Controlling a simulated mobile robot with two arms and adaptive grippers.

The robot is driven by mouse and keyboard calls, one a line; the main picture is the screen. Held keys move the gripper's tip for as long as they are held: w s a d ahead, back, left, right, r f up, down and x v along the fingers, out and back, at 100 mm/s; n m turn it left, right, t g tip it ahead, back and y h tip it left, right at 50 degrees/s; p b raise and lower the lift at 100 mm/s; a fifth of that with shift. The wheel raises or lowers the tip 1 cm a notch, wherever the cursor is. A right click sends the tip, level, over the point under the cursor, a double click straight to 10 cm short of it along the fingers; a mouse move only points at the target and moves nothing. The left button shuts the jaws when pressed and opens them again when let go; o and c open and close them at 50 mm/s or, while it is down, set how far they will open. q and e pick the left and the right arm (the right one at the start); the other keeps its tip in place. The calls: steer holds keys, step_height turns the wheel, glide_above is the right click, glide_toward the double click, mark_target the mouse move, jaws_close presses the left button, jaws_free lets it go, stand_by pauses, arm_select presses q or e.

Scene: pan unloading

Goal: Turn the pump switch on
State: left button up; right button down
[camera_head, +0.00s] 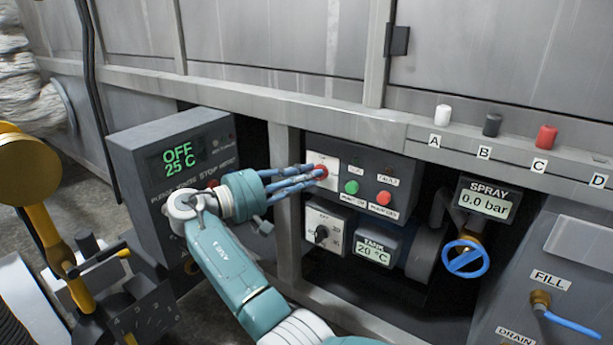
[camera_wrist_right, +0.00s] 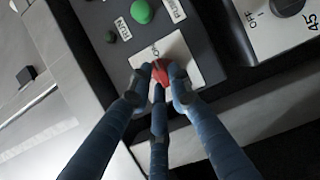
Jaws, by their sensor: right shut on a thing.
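The pump switch is a red rotary knob (camera_head: 320,171) on a white plate at the left of a dark grey control box. My right gripper (camera_head: 314,173) reaches it from the left, with its blue fingers around the knob. In the right wrist view, the fingertips of the right gripper (camera_wrist_right: 160,84) close on the red knob (camera_wrist_right: 163,72) from several sides. The white plate (camera_wrist_right: 188,67) shows around it, with lettering partly hidden by the fingers. My left gripper is not in view.
Green (camera_head: 351,187) and red (camera_head: 383,198) buttons sit just right of the switch. Below are a dial (camera_head: 321,233) and a tank display (camera_head: 376,248). A metal post (camera_head: 287,205) stands left of the box. A blue valve wheel (camera_head: 465,259) is further right.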

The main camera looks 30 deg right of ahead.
steer(key=c, duration=1.6)
jaws_free()
steer(key=shift+a, duration=3.75)
